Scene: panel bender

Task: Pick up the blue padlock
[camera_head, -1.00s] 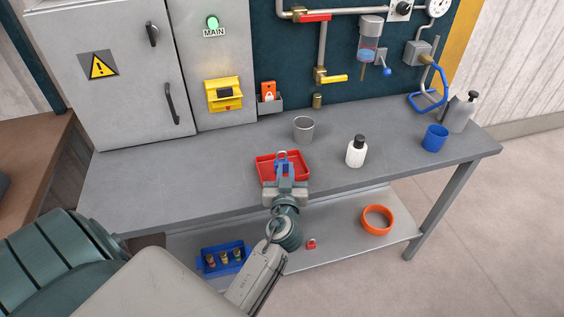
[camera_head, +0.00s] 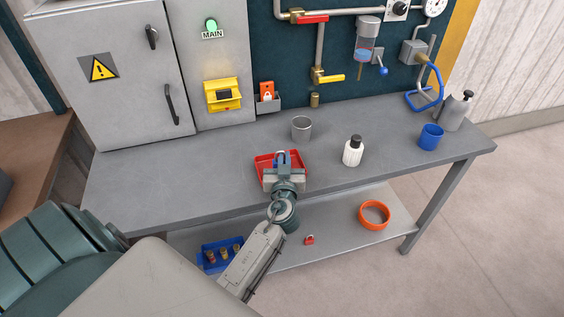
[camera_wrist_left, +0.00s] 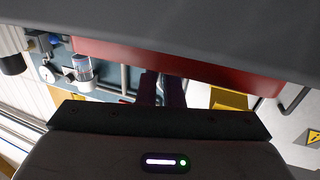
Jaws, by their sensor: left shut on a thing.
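The blue padlock (camera_head: 280,158) is at the red tray (camera_head: 301,158) on the grey bench. Only its shackle and a bit of its blue body show; my gripper hides the rest. My left gripper (camera_head: 284,161) reaches over the tray's near edge and is shut on the padlock. In the left wrist view its fingers (camera_wrist_left: 163,90) are dark, with the red tray wall (camera_wrist_left: 185,68) close by; the padlock cannot be made out there. I cannot tell whether the padlock touches the tray floor. My right gripper is not in view.
A grey cup (camera_head: 301,128) stands behind the tray. The bench left of the tray is clear.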

